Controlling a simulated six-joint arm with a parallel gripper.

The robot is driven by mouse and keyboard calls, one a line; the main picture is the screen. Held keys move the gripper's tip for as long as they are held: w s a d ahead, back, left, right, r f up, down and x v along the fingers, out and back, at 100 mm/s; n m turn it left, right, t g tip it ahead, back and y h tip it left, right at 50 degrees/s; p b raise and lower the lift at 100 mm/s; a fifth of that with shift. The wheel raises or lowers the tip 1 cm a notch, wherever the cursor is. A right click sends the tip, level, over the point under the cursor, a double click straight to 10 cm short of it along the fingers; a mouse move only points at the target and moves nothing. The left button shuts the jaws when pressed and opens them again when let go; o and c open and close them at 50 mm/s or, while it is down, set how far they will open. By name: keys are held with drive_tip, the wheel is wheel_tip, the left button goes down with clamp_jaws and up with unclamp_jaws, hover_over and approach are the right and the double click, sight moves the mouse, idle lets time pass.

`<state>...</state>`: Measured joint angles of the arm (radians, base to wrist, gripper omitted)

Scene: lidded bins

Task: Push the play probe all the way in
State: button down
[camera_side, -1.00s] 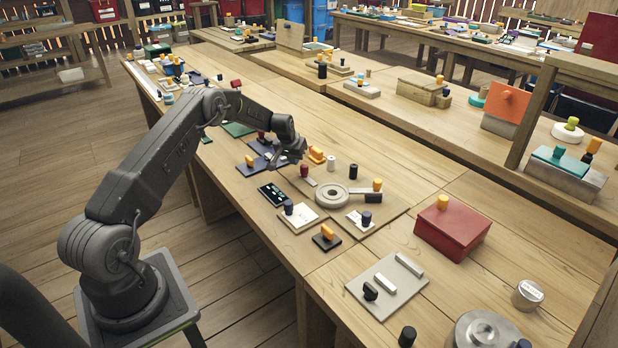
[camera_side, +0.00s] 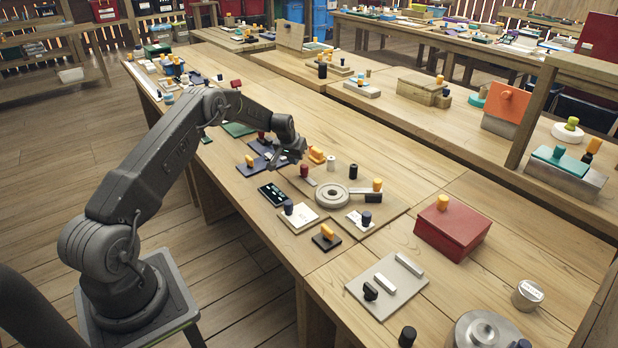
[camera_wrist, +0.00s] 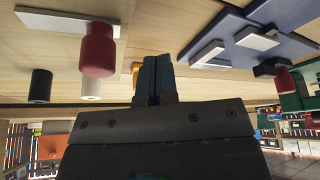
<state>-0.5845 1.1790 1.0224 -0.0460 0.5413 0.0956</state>
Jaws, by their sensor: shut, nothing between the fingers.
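My gripper (camera_side: 301,160) is shut and empty above the long wooden bench. In the wrist view its dark fingertips (camera_wrist: 157,75) are together, pointing away from the camera. I cannot tell for sure which piece is the play probe. A dark blue board (camera_side: 262,163) lies beside and partly behind my gripper; in the wrist view the board (camera_wrist: 235,30) carries pale rectangular blocks (camera_wrist: 208,54) and a small black piece (camera_wrist: 270,67). A red knob (camera_wrist: 97,48) stands left of the fingertips, apart from them. It also shows in the side view (camera_side: 304,170).
A wooden board with a grey ring (camera_side: 332,195) and a black cylinder (camera_side: 353,171) lies right of my gripper. A black panel (camera_side: 271,194) and orange pieces (camera_side: 317,155) are close by. A red box (camera_side: 452,228) stands farther right. Bare bench lies behind.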

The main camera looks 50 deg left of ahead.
sight(304, 165)
drive_tip(key=shift+d, duration=0.25)
idle(0.4)
drive_tip(key=shift+d, duration=0.75)
drive_tip(key=shift+d, duration=1.65)
drive_tip(key=shift+a, duration=0.8)
